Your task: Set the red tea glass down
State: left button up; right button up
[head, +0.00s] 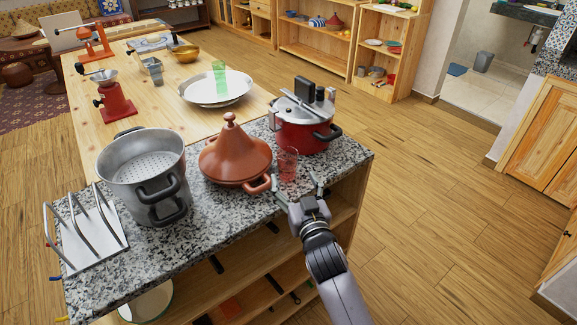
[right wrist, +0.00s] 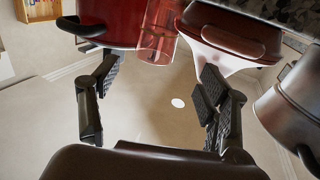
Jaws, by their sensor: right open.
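The red tea glass (head: 288,164) is see-through and stands upright on the speckled granite counter (head: 218,221), between the terracotta tagine (head: 236,157) and the red pressure cooker (head: 303,134). It also shows in the right wrist view (right wrist: 157,38), ahead of the fingertips. My right gripper (head: 298,189) is at the counter's front edge, just in front of the glass. Its two fingers are spread apart and empty in the right wrist view (right wrist: 157,86), with a gap to the glass. My left gripper is in neither view.
A steel steamer pot (head: 149,178) and a metal rack (head: 88,235) stand on the left of the counter. The floor to the right is clear.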

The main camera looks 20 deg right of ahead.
aim_at(290, 163)
jog(key=w, duration=0.4)
jog(key=shift+w, duration=0.35)
jog(key=w, duration=0.1)
jog(key=w+p, duration=0.1)
jog(key=w, duration=0.1)
jog(key=w+d, duration=0.1)
jog(key=shift+w+r+p, duration=0.25)
jog(key=shift+w+p, duration=0.05)
jog(key=shift+w, duration=0.1)
jog(key=shift+w+f, duration=0.1)
jog(key=shift+w, duration=0.15)
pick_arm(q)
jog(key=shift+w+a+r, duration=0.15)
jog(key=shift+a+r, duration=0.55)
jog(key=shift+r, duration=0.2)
pick_arm(e)
jog(key=shift+s, duration=0.1)
jog(key=shift+c, duration=0.2)
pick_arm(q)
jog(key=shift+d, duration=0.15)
pick_arm(e)
jog(key=c, duration=1.4)
